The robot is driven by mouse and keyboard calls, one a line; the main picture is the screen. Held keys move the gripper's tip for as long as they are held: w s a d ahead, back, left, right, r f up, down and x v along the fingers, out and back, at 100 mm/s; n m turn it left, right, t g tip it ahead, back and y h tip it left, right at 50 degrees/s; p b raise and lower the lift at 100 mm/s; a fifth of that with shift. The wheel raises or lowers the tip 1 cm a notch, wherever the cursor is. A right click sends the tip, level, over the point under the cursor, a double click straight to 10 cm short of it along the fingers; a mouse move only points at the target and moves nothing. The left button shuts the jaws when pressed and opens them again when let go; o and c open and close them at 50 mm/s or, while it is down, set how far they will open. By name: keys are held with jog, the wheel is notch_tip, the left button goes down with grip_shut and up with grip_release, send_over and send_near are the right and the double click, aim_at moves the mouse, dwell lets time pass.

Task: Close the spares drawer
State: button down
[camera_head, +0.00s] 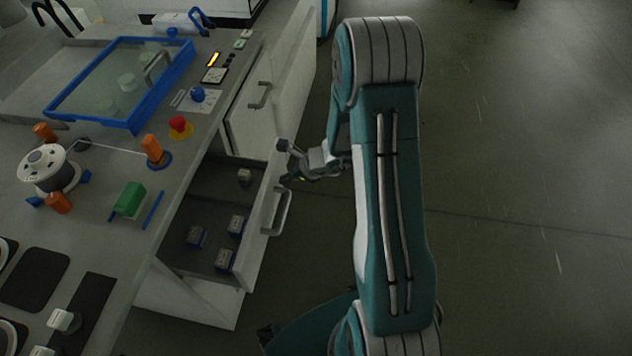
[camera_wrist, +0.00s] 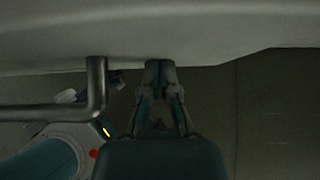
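The spares drawer (camera_head: 254,235) stands pulled out from the bench, with several small grey-and-blue parts inside. Its bar handle (camera_head: 283,212) is on the front face. My gripper (camera_head: 284,148) is at the far end of the drawer front, beyond the handle. In the wrist view the pale drawer front (camera_wrist: 150,30) spans the top and the handle (camera_wrist: 97,90) is left of my gripper (camera_wrist: 160,66). The fingers are together with nothing between them. Their tips are at the front's face; I cannot tell if they touch it.
A closed cabinet front with a handle (camera_head: 261,96) is beyond the drawer. The worktop holds a blue-framed tank (camera_head: 137,126), a red button (camera_head: 178,124) and a wire spool (camera_head: 44,166). Dark floor (camera_head: 530,200) to the right is clear.

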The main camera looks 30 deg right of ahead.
jog(key=w+a, duration=0.3)
jog(key=a, duration=0.1)
jog(key=w+a, duration=0.3)
jog(key=a, duration=0.2)
jog(key=w+a, duration=0.3)
jog(key=a, duration=0.1)
jog(key=shift+w+a, duration=0.3)
jog(key=shift+w, duration=0.05)
jog(key=shift+w+r, duration=0.1)
